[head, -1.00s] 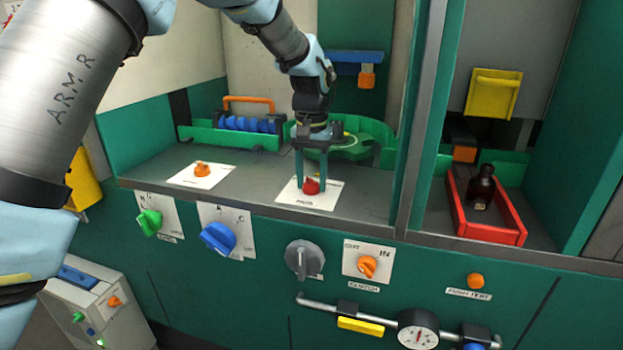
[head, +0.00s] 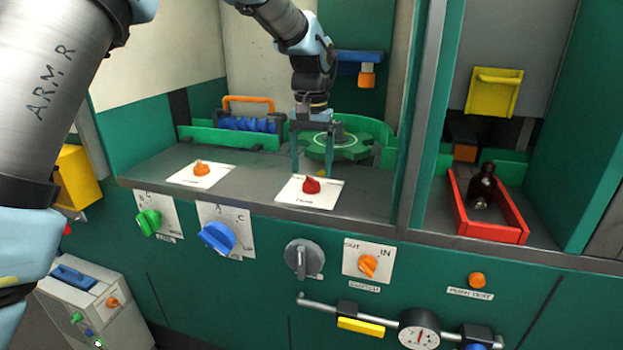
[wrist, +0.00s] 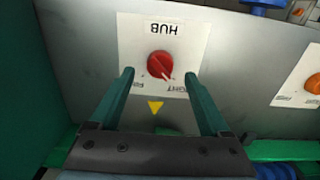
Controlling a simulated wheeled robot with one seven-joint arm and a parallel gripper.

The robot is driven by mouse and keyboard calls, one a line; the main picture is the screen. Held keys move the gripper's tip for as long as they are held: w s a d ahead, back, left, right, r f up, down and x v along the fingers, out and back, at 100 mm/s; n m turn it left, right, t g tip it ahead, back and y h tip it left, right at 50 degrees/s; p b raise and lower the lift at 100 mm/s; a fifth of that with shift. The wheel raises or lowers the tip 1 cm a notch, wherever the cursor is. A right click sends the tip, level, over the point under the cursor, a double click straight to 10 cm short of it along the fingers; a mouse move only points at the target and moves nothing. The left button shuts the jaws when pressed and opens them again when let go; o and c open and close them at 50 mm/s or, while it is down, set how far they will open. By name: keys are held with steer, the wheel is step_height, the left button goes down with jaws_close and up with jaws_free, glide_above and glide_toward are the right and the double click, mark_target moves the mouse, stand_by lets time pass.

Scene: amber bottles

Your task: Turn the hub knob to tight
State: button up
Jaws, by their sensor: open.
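The red hub knob (head: 311,186) sits on a white card on the grey counter. In the wrist view the knob (wrist: 160,65) is on a card marked HUB, upside down there, with its white pointer line aimed toward the word at the lower right, which seems to read TIGHT. My gripper (head: 311,170) is open and empty, just behind and above the knob. In the wrist view my gripper (wrist: 158,75) has its two green fingers spread wide, one toward each side of the knob, with clear space around the knob. I see no contact.
An orange knob (head: 201,168) on its own card is to the left. A green star-shaped wheel (head: 345,148) stands behind my gripper. A grey upright post (head: 428,120) is to the right, beyond it a red tray (head: 515,228) with an amber bottle (head: 482,186).

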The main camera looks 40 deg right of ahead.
mark_target(311, 178)
step_height(311, 178, up, 7)
steer(key=b, duration=0.1)
steer(key=shift+r, duration=0.15)
stand_by(0.5)
steer(key=w+a+f+n, duration=0.25)
steer(key=w+a, duration=0.35)
steer(key=a, duration=0.6)
steer(key=w+a+f+n, duration=0.2)
steer(key=w+a+f, duration=0.3)
steer(key=a, duration=0.7)
steer(key=s+a+f+n, duration=0.1)
steer(key=s+a+f, duration=0.1)
steer(key=a, duration=0.6)
steer(key=s+a+f+n+t, duration=0.1)
steer(key=s+a+f+n, duration=0.1)
steer(key=a, duration=0.7)
steer(key=s+a+f+n, duration=0.2)
steer(key=s+a, duration=0.1)
steer(key=a, duration=0.5)
steer(key=shift+s+a+f+t, duration=0.2)
steer(key=shift+s+t, duration=0.05)
steer(key=shift+t, duration=0.05)
steer(key=shift+n, duration=0.25)
